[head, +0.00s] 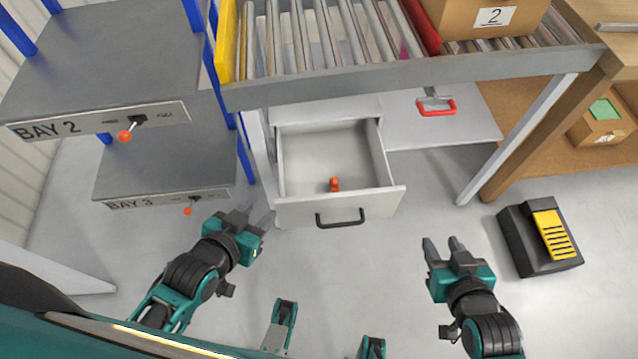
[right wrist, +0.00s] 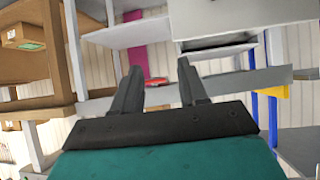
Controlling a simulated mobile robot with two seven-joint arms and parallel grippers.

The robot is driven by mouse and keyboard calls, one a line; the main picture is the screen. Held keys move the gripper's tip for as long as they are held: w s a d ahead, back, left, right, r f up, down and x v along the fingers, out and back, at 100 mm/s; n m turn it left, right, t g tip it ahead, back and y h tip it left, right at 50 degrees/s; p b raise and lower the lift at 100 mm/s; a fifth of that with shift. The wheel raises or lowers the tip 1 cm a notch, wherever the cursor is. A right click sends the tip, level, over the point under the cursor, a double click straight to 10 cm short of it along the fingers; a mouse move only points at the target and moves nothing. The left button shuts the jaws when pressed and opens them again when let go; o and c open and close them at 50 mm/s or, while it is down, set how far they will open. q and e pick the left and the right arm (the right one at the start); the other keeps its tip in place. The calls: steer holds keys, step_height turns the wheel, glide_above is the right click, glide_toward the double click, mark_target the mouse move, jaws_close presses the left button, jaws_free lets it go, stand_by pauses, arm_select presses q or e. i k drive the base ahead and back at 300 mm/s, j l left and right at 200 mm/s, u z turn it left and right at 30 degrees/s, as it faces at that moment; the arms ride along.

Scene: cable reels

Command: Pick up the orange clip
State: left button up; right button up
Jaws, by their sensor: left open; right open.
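The orange clip (head: 335,184) lies inside an open white drawer (head: 340,210), on its floor near the front wall. The drawer has a dark handle (head: 340,219) on its front. My left gripper (head: 258,220) is open and empty, to the left of the drawer front and lower in the head view. My right gripper (head: 442,243) is open and empty, to the right of the drawer and lower in the picture; its fingers also show in the right wrist view (right wrist: 158,85). The clip is not visible in the right wrist view.
A roller conveyor (head: 400,68) with a cardboard box (head: 488,20) runs above the drawer. Shelves marked BAY 2 (head: 100,65) and BAY 3 (head: 165,175) stand at left. A black and yellow pedal-like unit (head: 540,240) is on the floor at right. Floor between the grippers looks largely clear.

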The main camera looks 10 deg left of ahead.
mark_target(334, 181)
steer(key=k+j, duration=0.1)
steer(key=j, duration=0.8)
steer(key=i+j, duration=0.1)
steer(key=j, duration=0.45)
steer(key=i, duration=0.2)
